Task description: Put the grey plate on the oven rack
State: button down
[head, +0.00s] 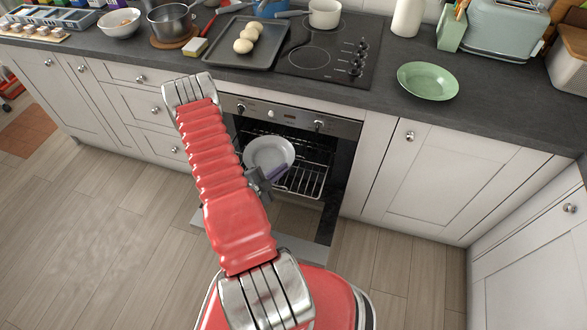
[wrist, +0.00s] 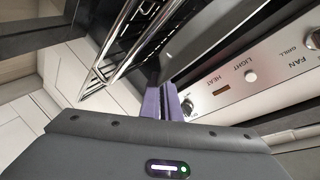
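The grey plate (head: 268,151) is pale and round. In the head view it lies inside the open oven, on the left part of the oven rack (head: 308,177), looking about level. The rack's chrome rods also show in the wrist view (wrist: 122,45). My gripper (head: 280,170) is at the oven mouth, near the plate's lower right edge. My red arm hides the oven's left side.
The oven door (head: 300,220) is down. The control panel (head: 290,116) is just above my gripper. A green plate (head: 428,80) lies on the worktop, right of the hob (head: 330,55). A dark tray (head: 228,58) holds pale rolls.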

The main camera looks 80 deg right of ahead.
aim_at(287, 175)
jog(key=shift+s+d, duration=0.25)
jog(key=shift+d, duration=0.25)
jog(key=shift+s+d, duration=0.2)
jog(key=shift+d, duration=0.25)
jog(key=shift+s+d, duration=0.1)
jog(key=shift+d, duration=0.1)
jog(key=shift+s+d+f, duration=0.15)
jog(key=shift+d+f, duration=0.1)
jog(key=shift+f, duration=0.55)
jog(key=shift+s+d+f, duration=0.1)
jog(key=shift+d+f, duration=0.15)
jog(key=shift+f, duration=0.65)
jog(key=c, duration=2.3)
grip_release()
